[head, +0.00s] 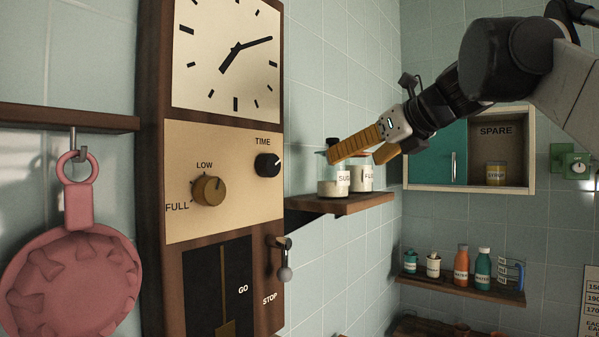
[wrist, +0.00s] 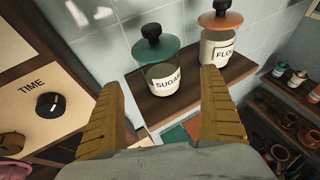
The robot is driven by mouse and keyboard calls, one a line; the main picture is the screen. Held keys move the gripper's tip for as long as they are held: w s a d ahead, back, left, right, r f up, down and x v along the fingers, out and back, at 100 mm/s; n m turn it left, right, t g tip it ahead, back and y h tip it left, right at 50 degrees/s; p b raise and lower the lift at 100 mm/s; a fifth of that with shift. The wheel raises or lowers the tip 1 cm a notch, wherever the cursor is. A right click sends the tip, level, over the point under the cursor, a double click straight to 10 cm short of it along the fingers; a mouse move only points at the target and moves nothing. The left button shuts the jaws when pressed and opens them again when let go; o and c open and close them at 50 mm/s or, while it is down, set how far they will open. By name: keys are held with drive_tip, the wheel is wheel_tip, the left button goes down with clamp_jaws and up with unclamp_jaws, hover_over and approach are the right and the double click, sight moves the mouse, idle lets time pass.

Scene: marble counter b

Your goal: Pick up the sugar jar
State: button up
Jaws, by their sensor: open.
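The sugar jar (wrist: 163,80) is a glass jar with a white "SUGAR" label, a green lid and a black knob. It stands upright on a small wooden shelf (wrist: 235,72) on the tiled wall. In the head view the sugar jar (head: 333,182) is partly hidden behind my gripper's yellow fingers. My gripper (head: 362,150) reaches in from the upper right. In the wrist view its two fingers (wrist: 162,88) are spread apart, with the jar showing between and beyond their tips. Nothing is held. Whether a finger touches the jar cannot be told.
A flour jar (wrist: 217,45) with an orange lid stands close to the right of the sugar jar. A clock panel with knobs (head: 208,190) is at the left. A spare cabinet (head: 500,150) and a lower shelf of bottles (head: 462,260) are behind at right.

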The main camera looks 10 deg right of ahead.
sight(333, 171)
drive_tip(key=p+x, duration=0.2)
drive_tip(key=x, duration=0.7)
drive_tip(key=shift+w, duration=0.1)
drive_tip(key=shift+s+r, duration=0.1)
drive_tip(key=shift+s, duration=0.2)
drive_tip(key=shift+c, duration=1.3)
drive_tip(key=c, duration=1.2)
drive_tip(key=shift+c, duration=0.2)
drive_tip(key=shift+w+r, duration=0.1)
